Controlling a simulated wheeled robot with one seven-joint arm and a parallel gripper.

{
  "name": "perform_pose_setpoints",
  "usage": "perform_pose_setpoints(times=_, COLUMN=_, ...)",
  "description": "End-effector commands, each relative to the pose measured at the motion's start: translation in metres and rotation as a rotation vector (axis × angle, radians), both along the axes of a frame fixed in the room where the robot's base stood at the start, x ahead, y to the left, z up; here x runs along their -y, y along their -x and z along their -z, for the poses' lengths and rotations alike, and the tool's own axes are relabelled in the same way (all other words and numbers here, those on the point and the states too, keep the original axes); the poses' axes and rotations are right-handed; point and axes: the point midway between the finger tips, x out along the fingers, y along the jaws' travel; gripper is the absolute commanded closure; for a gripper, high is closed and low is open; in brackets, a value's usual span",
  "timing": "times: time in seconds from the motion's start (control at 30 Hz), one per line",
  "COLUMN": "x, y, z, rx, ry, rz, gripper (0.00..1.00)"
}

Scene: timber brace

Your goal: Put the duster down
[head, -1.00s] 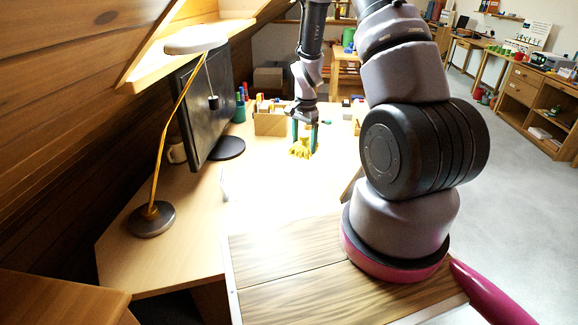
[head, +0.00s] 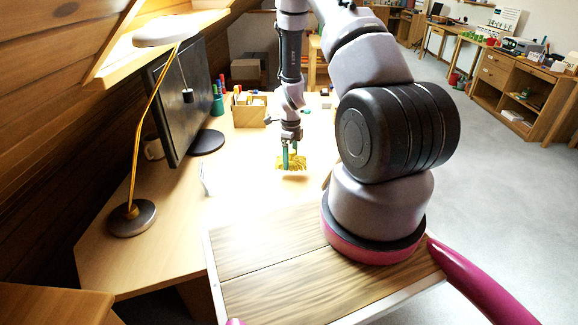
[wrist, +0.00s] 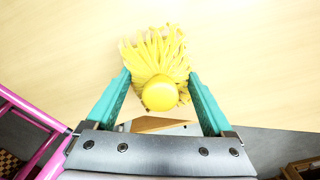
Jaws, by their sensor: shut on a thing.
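The duster (head: 291,163) is a yellow, fringed thing with a round yellow knob, held over the light wooden desk (head: 245,178). My gripper (head: 291,158) has green fingers, one on each side of it. The duster also shows in the wrist view (wrist: 158,68), with its round end (wrist: 160,94) between the fingers and its strands fanned out away from me. My gripper (wrist: 160,98) is shut on the duster. The glare on the desk makes it hard to tell whether the duster touches the surface.
A wooden organiser (head: 249,112) with several items and a green pen cup (head: 218,104) stand behind. A dark monitor (head: 180,105), a mug (head: 153,148) and a lamp (head: 132,217) are at the left. A small white card (head: 206,179) stands nearer. The desk around the duster looks clear.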

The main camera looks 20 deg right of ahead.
Motion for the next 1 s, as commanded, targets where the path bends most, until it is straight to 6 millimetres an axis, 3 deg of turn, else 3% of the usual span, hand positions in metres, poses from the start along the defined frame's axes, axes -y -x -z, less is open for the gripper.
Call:
perform_pose_setpoints(times=0.3, x=0.000, y=0.001, z=0.040, rx=-0.001, ry=-0.001, rz=-0.001, gripper=0.71)
perform_pose_setpoints(times=0.67, x=0.000, y=0.001, z=0.044, rx=-0.001, ry=-0.001, rz=-0.001, gripper=0.71)
perform_pose_setpoints(times=0.7, x=0.000, y=0.000, z=0.045, rx=-0.001, ry=-0.001, rz=-0.002, gripper=0.10)
perform_pose_setpoints(times=0.73, x=0.000, y=0.000, z=0.045, rx=-0.001, ry=-0.001, rz=-0.002, gripper=0.00)
perform_pose_setpoints(times=1.0, x=0.000, y=0.000, z=0.043, rx=0.001, ry=-0.001, rz=-0.001, gripper=0.00)
